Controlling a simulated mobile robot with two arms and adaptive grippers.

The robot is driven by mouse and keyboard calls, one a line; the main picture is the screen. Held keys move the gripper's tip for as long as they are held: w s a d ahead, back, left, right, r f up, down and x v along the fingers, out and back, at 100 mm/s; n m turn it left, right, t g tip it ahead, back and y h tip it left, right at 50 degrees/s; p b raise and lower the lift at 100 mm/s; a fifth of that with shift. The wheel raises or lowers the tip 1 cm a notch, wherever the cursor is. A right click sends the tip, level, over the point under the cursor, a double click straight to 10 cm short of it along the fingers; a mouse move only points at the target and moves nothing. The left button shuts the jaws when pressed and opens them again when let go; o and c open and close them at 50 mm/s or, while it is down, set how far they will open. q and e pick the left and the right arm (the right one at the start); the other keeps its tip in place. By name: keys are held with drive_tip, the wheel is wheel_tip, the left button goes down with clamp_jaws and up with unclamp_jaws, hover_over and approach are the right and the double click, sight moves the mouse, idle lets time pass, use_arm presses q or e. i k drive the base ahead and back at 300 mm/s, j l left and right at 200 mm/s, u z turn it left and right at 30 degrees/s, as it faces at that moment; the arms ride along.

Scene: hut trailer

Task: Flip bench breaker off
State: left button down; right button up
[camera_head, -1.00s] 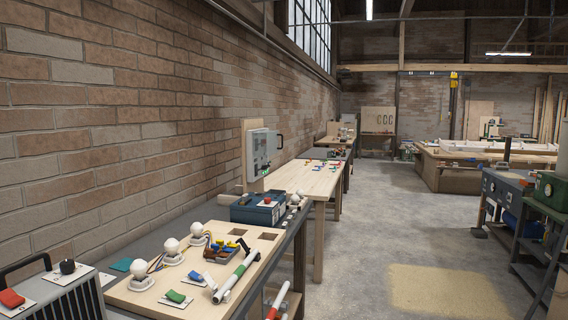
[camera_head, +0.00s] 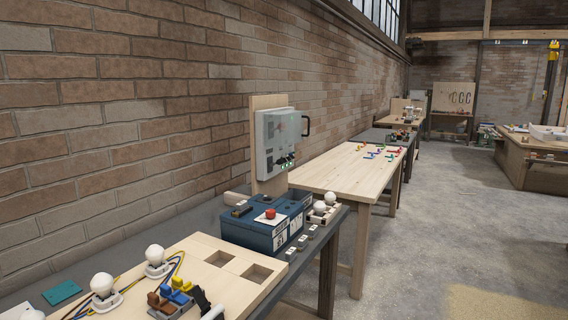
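A grey electrical box (camera_head: 277,145) is mounted on an upright wooden board (camera_head: 267,101) beyond the near bench. A row of small dark switches with green marks (camera_head: 285,163) shows low on its front. A black handle (camera_head: 306,125) sticks out at its right side. The box is seen at an angle, and its labels and switch positions are too small to read, so I cannot tell which switch is the bench breaker. Neither of my grippers is in view.
A blue box (camera_head: 255,235) with a red button (camera_head: 269,213) stands in front of the panel. The near wooden board (camera_head: 211,259) holds white bulbs, wires and several coloured parts. A pale wooden table (camera_head: 340,173) stands beyond. The concrete floor (camera_head: 430,230) on the right is clear.

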sight(280, 161)
drive_tip(key=i+l, duration=0.4)
drive_tip(key=i+l+u, duration=0.15)
drive_tip(key=i+l, duration=0.7)
drive_tip(key=l, duration=0.2)
drive_tip(key=i+l+u, duration=0.1)
drive_tip(key=i+l, duration=0.3)
drive_tip(key=l, duration=0.1)
